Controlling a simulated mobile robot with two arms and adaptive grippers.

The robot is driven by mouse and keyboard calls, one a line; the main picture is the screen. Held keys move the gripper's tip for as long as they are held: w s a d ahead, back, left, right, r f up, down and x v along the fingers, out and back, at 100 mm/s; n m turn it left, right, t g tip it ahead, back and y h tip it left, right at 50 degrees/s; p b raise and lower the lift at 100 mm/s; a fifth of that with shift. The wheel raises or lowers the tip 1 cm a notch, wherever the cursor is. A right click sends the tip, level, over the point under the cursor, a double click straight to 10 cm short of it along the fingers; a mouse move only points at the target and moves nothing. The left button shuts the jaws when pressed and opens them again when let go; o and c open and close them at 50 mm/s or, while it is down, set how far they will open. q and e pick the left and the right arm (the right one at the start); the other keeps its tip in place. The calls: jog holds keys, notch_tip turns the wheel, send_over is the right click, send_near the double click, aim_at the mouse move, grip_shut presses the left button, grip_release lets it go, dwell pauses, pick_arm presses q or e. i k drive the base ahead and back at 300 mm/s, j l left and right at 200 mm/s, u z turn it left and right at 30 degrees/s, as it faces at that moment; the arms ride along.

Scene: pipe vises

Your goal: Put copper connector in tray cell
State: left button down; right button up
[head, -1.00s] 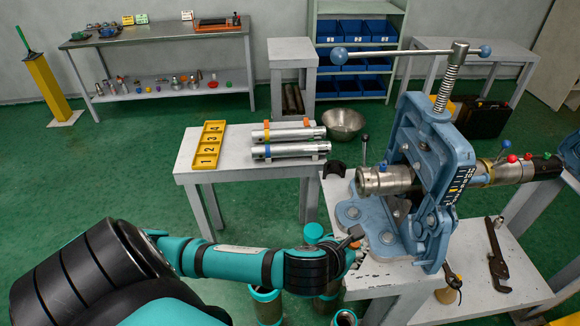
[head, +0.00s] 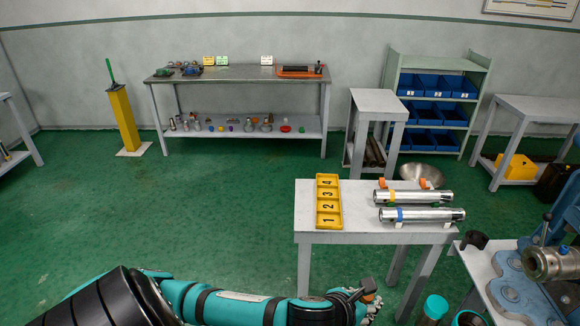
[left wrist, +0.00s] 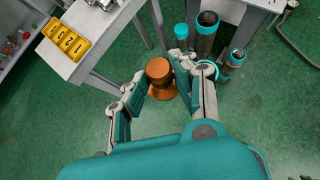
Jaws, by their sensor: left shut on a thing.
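The copper connector (left wrist: 158,72), a brown-orange flanged piece, is between the fingers of my left gripper (left wrist: 160,82) in the left wrist view. The gripper is shut on it, above the green floor. In the head view my left gripper (head: 366,298) is at the bottom, in front of and below the tray's table; the connector cannot be made out clearly there. My right gripper is not in view.
Two steel pipes (head: 422,214) lie on the same white table (head: 360,236), right of the tray. A blue vise (head: 515,290) stands at the right edge. Teal-ended tubes (left wrist: 205,40) stand on the floor near the gripper. Floor left of the table is clear.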

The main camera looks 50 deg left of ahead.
aim_at(327, 182)
jog(key=i+j, duration=0.1)
jog(key=j, duration=0.25)
jog(key=i+j+u, duration=0.1)
jog(key=j, duration=0.25)
jog(key=i+j, duration=0.15)
jog(key=j, duration=0.2)
jog(key=i+j+u, duration=0.1)
jog(key=j, duration=0.3)
jog(key=i+j, duration=0.15)
jog(key=j, duration=0.15)
jog(key=i+j+u, duration=0.1)
jog(key=i, duration=0.3)
jog(key=i+j, duration=0.25)
jog(key=i, duration=0.2)
jog(key=j+u, duration=0.05)
